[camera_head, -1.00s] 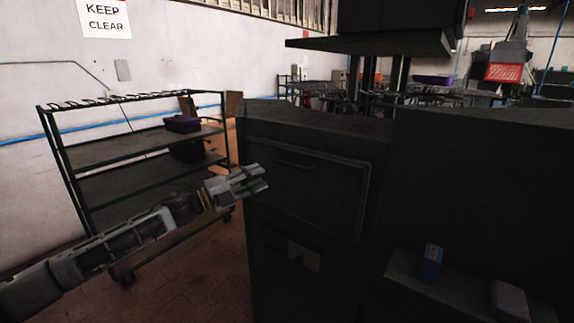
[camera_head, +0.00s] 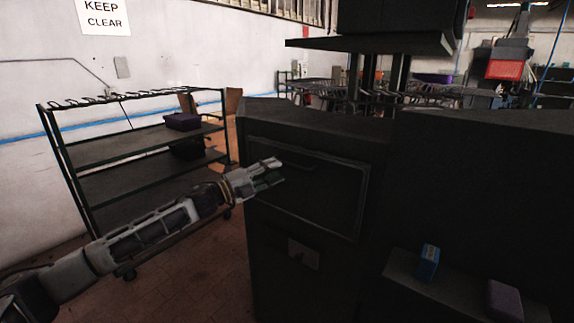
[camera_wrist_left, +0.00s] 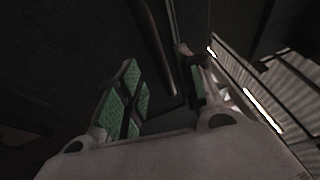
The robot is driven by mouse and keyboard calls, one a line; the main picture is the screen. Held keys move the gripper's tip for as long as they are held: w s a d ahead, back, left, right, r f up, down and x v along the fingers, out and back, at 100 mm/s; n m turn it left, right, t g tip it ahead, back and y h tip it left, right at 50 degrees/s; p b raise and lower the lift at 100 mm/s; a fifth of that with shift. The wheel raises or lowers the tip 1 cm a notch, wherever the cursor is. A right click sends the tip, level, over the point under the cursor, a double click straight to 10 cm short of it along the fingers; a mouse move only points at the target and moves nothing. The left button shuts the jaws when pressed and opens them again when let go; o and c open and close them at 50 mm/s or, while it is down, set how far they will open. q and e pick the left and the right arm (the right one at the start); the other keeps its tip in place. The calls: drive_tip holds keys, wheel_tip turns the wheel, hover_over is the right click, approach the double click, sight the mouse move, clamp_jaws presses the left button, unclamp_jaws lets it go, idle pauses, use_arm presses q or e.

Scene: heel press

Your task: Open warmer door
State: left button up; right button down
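The warmer door (camera_head: 315,208) is a dark framed panel on the front of a black cabinet, and it looks shut. Its dark handle (camera_head: 305,164) runs along the upper part of the panel. My left gripper (camera_head: 278,172) is in front of the door's upper left, close to the left end of the handle. In the left wrist view, the gripper (camera_wrist_left: 160,84) has its green-padded fingers apart with nothing between the pads. A dark bar, likely the handle (camera_wrist_left: 155,45), lies just beyond the fingertips. Contact cannot be told. My right gripper is not in view.
A shelf rack (camera_head: 130,150) with a purple box (camera_head: 182,121) stands at the left by the wall. A ledge (camera_head: 450,290) at lower right holds a blue box (camera_head: 428,262) and a purplish block (camera_head: 504,300). A lower plate (camera_head: 303,254) sits below the door.

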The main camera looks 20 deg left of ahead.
sight(287, 165)
use_arm(q)
drive_tip(key=shift+p+x, duration=0.4)
drive_tip(key=shift+x, duration=2.15)
drive_tip(key=shift+w+d, duration=0.15)
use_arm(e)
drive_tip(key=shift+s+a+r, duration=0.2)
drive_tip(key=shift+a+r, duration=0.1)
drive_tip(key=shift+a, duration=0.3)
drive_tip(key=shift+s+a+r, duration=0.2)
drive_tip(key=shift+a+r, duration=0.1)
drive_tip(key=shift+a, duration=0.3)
use_arm(q)
drive_tip(key=shift+c, duration=0.4)
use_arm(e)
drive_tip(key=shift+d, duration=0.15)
use_arm(q)
drive_tip(key=c, duration=0.7)
clamp_jaws()
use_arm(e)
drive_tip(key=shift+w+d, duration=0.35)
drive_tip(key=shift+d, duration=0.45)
